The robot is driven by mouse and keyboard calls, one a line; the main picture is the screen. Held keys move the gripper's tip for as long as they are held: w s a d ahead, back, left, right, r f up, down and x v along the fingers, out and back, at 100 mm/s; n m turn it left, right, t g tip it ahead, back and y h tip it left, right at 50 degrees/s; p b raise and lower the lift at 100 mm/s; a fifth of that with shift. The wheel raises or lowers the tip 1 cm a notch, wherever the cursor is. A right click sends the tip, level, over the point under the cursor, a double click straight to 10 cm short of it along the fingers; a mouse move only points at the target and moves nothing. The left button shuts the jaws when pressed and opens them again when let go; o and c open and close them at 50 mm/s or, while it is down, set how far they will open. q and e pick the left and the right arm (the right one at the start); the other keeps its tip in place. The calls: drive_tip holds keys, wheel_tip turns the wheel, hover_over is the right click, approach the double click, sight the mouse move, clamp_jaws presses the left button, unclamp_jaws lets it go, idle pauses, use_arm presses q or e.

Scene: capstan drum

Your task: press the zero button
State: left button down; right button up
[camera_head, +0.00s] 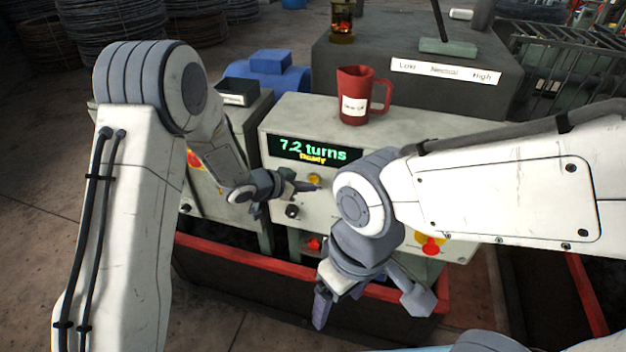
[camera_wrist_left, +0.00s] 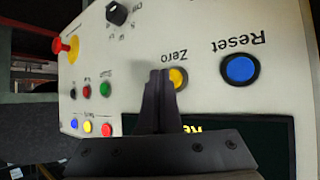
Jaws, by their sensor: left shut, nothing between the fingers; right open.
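The yellow zero button (camera_wrist_left: 179,77) sits on the pale panel beside the word "Zero", which shows upside down in the left wrist view. A yellow button below the display also shows in the head view (camera_head: 314,179). My left gripper (camera_head: 311,187) is shut and empty, its tips right by that button. In the left wrist view the closed fingers (camera_wrist_left: 160,74) overlap the button's left edge; I cannot tell whether they touch it. My right gripper (camera_head: 368,303) is open and empty, low in front of the console.
The display (camera_head: 314,150) reads "7.2 turns" and "Ready". A blue Reset button (camera_wrist_left: 240,69) is beside the zero button. A red mug (camera_head: 360,95) stands on the console. A red mushroom button (camera_head: 431,245) is at the lower right. A red-edged rail (camera_head: 215,249) runs in front.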

use_arm(q)
drive_tip(key=shift+w+d, duration=0.1)
drive_tip(key=shift+w, duration=0.2)
drive_tip(key=shift+w+d+p, duration=0.15)
drive_tip(key=shift+w+p, duration=0.25)
drive_tip(key=shift+p, duration=0.05)
idle(0.5)
drive_tip(key=shift+s, duration=0.15)
drive_tip(key=shift+s+a, duration=0.25)
drive_tip(key=shift+s, duration=0.4)
drive_tip(key=shift+s+a+b, duration=0.2)
drive_tip(key=shift+s+a, duration=0.05)
drive_tip(key=shift+s, duration=0.55)
drive_tip(key=shift+s+a+b, duration=0.25)
drive_tip(key=shift+s+a, duration=0.05)
drive_tip(key=shift+s, duration=0.5)
drive_tip(key=shift+s+a+b, duration=0.2)
drive_tip(key=shift+s+a, duration=0.05)
drive_tip(key=shift+s, duration=0.55)
drive_tip(key=shift+r, duration=0.1)
